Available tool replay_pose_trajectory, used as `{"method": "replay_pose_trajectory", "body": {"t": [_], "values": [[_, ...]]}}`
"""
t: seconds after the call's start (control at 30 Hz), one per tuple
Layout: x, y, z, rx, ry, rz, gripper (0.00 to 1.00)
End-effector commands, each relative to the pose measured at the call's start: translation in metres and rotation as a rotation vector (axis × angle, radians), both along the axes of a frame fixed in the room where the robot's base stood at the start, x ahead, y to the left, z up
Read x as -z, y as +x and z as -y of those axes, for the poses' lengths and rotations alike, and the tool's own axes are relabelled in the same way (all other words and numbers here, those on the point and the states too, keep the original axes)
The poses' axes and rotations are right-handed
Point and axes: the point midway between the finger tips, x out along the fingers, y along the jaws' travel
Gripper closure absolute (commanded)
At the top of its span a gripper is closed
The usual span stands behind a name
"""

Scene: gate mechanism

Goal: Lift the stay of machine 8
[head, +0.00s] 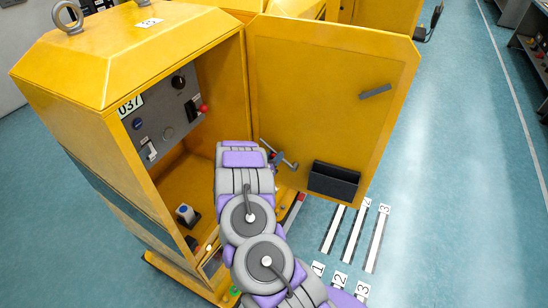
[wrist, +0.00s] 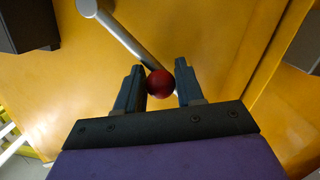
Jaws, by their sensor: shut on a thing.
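The yellow machine cabinet (head: 75,140) stands open at the left, with a plate reading 037. Its yellow door (head: 325,100) is swung out to the right. The stay is a grey rod (wrist: 125,38) with a red ball (wrist: 160,83) at its end, in front of a yellow panel. In the wrist view my gripper (wrist: 160,82) is shut on the red ball, one finger on each side, and the rod runs up and left from it. In the head view my gripper (head: 277,158) is at the door's lower inner side, and the small rod (head: 290,164) shows beside it.
A black bin (head: 333,181) and a grey handle (head: 375,92) are on the door. Numbered white strips (head: 376,240) mark the floor, which is clear at the right.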

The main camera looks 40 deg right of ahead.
Motion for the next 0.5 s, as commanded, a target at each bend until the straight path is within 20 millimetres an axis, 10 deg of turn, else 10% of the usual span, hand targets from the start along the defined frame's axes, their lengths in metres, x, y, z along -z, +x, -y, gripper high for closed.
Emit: {"method": "replay_pose_trajectory", "body": {"t": [0.07, 0.1, 0.5], "values": [[0.0038, -0.0006, -0.0018, -0.002, 0.009, -0.001, 1.00], [0.0038, -0.0007, -0.0017, -0.002, 0.009, -0.001, 0.61], [0.0003, -0.0017, -0.0007, 0.000, 0.003, 0.001, 0.45]]}}
